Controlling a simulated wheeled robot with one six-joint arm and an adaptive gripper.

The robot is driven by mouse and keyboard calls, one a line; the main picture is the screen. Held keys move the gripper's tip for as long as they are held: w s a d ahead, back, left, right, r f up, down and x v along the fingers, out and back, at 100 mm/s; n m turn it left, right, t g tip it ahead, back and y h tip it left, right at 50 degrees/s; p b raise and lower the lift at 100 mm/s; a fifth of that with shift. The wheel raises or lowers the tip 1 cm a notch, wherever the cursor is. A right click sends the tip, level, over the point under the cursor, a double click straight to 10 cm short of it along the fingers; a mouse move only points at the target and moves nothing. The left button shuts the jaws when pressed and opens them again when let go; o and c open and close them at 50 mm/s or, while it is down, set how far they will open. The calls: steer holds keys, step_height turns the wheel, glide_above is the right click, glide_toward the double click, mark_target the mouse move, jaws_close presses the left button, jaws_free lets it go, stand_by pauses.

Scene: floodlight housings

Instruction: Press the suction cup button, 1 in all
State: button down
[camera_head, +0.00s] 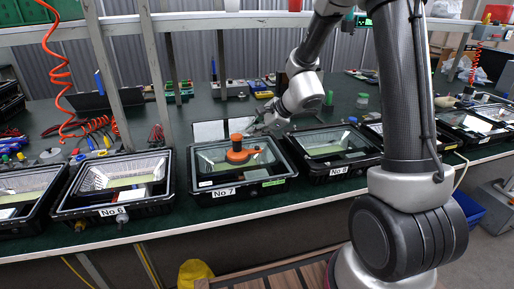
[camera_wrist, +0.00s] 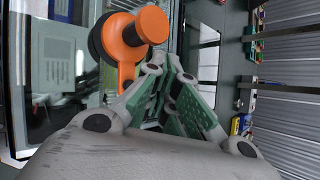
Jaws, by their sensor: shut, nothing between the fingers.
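The orange suction cup (camera_head: 237,155) with its round orange button on top stands on the glass of the floodlight housing labelled No 7 (camera_head: 225,192). In the wrist view the orange suction cup (camera_wrist: 125,45) shows its knob and lever, with a dark rim at the left. My gripper (camera_wrist: 172,75) is shut and empty. In the wrist view its fingertips are right beside the orange knob; whether they touch it I cannot tell. In the head view my gripper (camera_head: 262,124) is just right of the suction cup's top, at about button height.
Housings No 6 (camera_head: 112,212) and No 8 (camera_head: 338,171) stand on either side along the green bench (camera_head: 160,113). A metal shelf post (camera_head: 157,75) rises behind, left of the cup. A red coiled hose (camera_head: 62,75) hangs at the left.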

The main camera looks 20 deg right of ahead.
step_height(320, 180, up, 2)
steer(key=shift+r, duration=0.1)
stand_by(0.7)
steer(key=s+d+n+g, duration=0.3)
steer(key=s+n+g, duration=0.2)
steer(key=s+n, duration=0.7)
steer(key=s+d+r+n+t+h, duration=0.1)
steer(key=s+d+r+n+h, duration=0.1)
steer(key=s+d+r, duration=0.2)
steer(key=s+d+r+n+h, duration=0.2)
steer(key=s+d+r, duration=0.2)
steer(key=s, duration=0.6)
steer(key=s+d+r+n+t+h, duration=0.1)
steer(key=s+d+r+n+h, duration=0.1)
steer(key=s+d+r, duration=0.2)
steer(key=shift+s+d+r+n+t, duration=0.35)
steer(key=shift+s+r, duration=0.55)
steer(key=shift+s, duration=0.75)
